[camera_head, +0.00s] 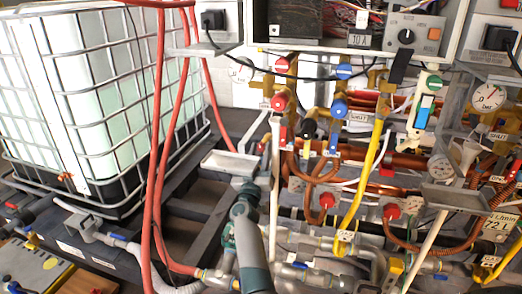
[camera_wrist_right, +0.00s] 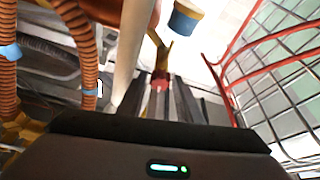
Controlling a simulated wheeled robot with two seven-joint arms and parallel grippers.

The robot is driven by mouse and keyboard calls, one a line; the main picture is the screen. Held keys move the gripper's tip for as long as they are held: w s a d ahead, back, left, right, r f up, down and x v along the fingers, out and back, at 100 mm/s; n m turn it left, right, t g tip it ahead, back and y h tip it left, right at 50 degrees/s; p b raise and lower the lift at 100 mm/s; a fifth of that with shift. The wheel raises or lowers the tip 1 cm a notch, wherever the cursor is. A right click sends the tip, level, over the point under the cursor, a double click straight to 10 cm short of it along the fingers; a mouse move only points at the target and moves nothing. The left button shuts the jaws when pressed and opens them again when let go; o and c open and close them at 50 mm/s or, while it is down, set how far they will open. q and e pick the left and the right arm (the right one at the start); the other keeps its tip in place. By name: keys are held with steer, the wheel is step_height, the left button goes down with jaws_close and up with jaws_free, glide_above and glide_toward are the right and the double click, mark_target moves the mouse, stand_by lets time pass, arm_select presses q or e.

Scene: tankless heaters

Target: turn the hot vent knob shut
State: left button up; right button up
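Two red knobs that could be the hot vent knob show in the head view: an upper one (camera_head: 282,65) and a lower one (camera_head: 279,102), both on brass valves; I cannot tell which is the vent. My right gripper (camera_head: 245,188) is low, below and left of these knobs, apart from them. My left gripper is not in view.
Blue knobs (camera_head: 344,71) sit right of the red ones. A white caged tank (camera_head: 85,95) stands left, with red hoses (camera_head: 158,130) in front. A grey tray (camera_head: 232,163) lies just above my right gripper.

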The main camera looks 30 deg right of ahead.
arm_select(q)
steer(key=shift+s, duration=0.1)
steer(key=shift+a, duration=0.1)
arm_select(e)
steer(key=c, duration=0.8)
steer(key=shift+o, duration=0.2)
steer(key=shift+a+m, duration=0.1)
steer(key=shift+m, duration=0.3)
steer(key=shift+m+g+h+b, duration=0.3)
steer(key=shift+m+g+h, duration=0.15)
steer(key=shift+m, duration=0.25)
steer(key=o, duration=0.8)
steer(key=shift+c, duration=0.2)
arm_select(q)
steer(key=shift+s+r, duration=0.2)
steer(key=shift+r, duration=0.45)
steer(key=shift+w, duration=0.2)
arm_select(e)
steer(key=shift+f, duration=0.1)
